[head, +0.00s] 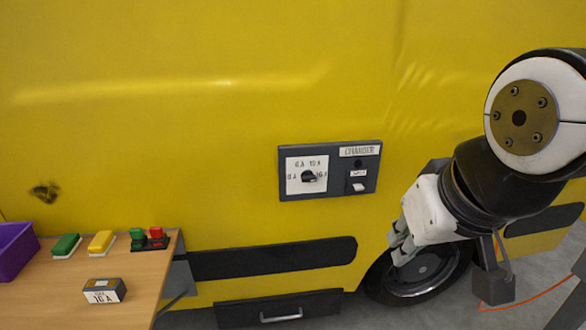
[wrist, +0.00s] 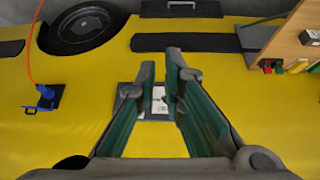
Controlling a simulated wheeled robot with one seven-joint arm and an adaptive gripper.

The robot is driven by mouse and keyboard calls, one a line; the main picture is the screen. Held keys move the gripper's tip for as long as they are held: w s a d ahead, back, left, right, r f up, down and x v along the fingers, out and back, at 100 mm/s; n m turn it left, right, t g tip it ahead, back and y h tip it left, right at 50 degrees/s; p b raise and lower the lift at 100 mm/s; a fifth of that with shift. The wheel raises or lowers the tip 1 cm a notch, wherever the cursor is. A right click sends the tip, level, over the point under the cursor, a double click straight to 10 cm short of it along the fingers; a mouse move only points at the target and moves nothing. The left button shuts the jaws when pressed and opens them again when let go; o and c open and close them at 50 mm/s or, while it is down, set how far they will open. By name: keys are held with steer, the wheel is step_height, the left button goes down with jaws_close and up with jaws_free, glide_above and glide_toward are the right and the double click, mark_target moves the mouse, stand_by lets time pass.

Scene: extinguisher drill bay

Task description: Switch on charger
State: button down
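The charger panel (head: 330,187) is a dark grey box on the yellow vehicle side, labelled CHARGER. Its left half has a white plate with a black rotary knob (head: 309,176) and current marks around it; I cannot tell exactly where the knob points. Its right half has a small dark round spot (head: 358,163) above a white switch (head: 359,187). My gripper (head: 401,246) is right of and below the panel in the head view, apart from it. In the wrist view my gripper (wrist: 161,62) is open and empty, and the panel (wrist: 126,101) shows partly hidden behind the fingers.
A wheel (head: 425,272) and a drawer (head: 280,310) are below the panel.

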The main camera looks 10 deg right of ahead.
mark_target(358, 183)
steer(key=w+d+f+m+t+y+b, duration=0.1)
steer(key=w+d+f+t+b, duration=0.2)
steer(key=w+f, duration=0.75)
steer(key=w+d+f+m+t+b, duration=0.15)
steer(key=w+d+f+b, duration=0.35)
steer(key=w, duration=1.1)
steer(key=w+f+m+t+y+b, duration=0.1)
steer(key=w+f+m+t+b, duration=0.15)
steer(key=w+f, duration=0.85)
steer(key=w+d+f+m+t+y+b, duration=0.2)
steer(key=w+f+m+t+b, duration=0.1)
steer(key=w+f+b, duration=0.25)
steer(key=s+d+f+m+t+h+b, duration=0.1)
steer(key=d+m+t+h+b, duration=0.2)
steer(key=d+m+t, duration=0.4)
steer(key=m, duration=0.2)
steer(key=shift+s+d+f+m, duration=0.3)
steer(key=shift+d+f, duration=0.05)
steer(key=shift+w, duration=0.1)
steer(key=x, duration=1.4)
steer(key=shift+r, duration=0.1)
